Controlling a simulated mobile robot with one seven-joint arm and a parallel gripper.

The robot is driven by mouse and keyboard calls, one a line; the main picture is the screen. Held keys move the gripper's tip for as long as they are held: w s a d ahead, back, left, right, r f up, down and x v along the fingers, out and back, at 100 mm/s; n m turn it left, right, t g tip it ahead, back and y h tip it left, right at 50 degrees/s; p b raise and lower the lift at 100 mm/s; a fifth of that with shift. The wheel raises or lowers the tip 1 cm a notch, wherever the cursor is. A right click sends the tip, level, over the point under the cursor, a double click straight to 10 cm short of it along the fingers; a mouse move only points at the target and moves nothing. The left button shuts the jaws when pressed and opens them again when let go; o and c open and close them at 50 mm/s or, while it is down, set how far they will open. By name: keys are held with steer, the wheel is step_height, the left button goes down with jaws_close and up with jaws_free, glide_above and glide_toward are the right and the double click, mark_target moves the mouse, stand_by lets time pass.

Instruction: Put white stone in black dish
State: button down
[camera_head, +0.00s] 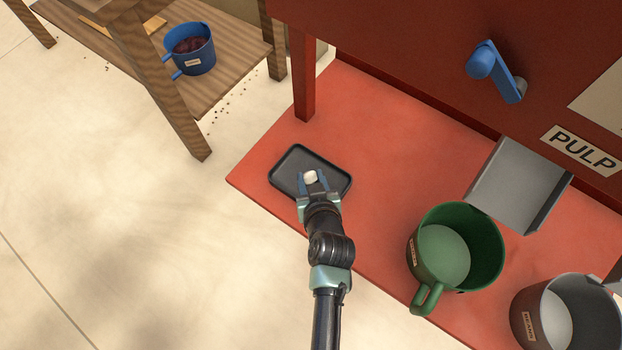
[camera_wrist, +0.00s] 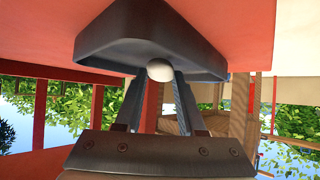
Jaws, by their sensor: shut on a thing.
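The white stone (camera_head: 311,177) is small and pale, and sits between the fingertips of my gripper (camera_head: 314,180). It also shows in the wrist view (camera_wrist: 160,70), at the ends of the two fingers. The black dish (camera_head: 288,165) is a shallow rectangular tray on the red surface. In the head view my gripper and the stone overlap the dish's middle. In the wrist view the dish (camera_wrist: 110,35) lies just beyond the stone. Whether the stone touches the dish floor I cannot tell.
A green mug (camera_head: 425,270) and a grey mug (camera_head: 530,315) stand on the red platform (camera_head: 375,130) to the right. A grey chute (camera_head: 515,185) juts from the red machine (camera_head: 400,50). A blue mug (camera_head: 200,60) sits on a wooden shelf (camera_head: 235,80) at upper left.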

steer(key=shift+r, duration=0.1)
steer(key=c, duration=0.5)
jaws_free()
steer(key=shift+r, duration=0.15)
steer(key=p+v, duration=0.5)
steer(key=v, duration=0.7)
